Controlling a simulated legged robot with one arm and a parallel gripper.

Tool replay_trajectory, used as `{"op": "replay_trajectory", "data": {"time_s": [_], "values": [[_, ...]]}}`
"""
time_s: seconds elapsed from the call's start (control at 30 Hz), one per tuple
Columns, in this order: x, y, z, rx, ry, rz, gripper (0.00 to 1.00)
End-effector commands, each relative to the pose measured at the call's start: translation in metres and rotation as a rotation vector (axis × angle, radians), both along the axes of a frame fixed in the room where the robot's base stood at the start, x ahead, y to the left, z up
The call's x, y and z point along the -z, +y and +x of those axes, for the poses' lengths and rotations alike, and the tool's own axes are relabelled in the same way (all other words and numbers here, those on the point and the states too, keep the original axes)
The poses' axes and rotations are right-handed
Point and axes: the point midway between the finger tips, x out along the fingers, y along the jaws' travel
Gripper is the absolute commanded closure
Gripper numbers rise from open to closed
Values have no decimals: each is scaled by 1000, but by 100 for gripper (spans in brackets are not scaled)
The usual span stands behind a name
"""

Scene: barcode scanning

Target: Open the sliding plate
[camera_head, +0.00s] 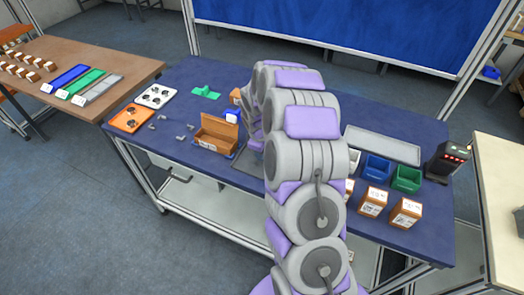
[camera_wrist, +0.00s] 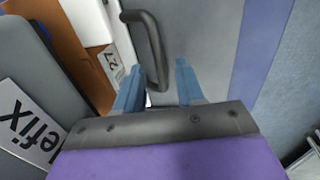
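In the wrist view, a dark curved handle (camera_wrist: 155,42) is fixed to a flat grey plate (camera_wrist: 205,35). My gripper (camera_wrist: 160,72) is open, with its two blue fingers apart and pointing toward the plate. The lower end of the handle shows between the fingers, closer to the left one; I cannot tell whether they touch. Nothing is held between the fingers. In the head view my arm hides the gripper and the handle.
In the wrist view, an orange-brown box with a white label (camera_wrist: 110,62) is close on the left. In the head view, the blue table (camera_head: 175,80) bears an open brown box (camera_head: 216,132), blue bin (camera_head: 377,168), green bin (camera_head: 407,178) and black scanner device (camera_head: 448,160).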

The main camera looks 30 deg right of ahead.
Motion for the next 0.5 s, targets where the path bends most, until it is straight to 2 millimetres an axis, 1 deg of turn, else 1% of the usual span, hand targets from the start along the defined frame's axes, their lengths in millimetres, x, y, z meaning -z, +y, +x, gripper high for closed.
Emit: {"op": "replay_trajectory", "data": {"time_s": [0.07, 0.1, 0.4, 0.5], "values": [[0, 0, 0, 0, 0, 0, 62], [0, 0, 0, 0, 0, 0, 64], [0, 0, 0, 0, 0, 0, 93], [0, 0, 0, 0, 0, 0, 100]]}}
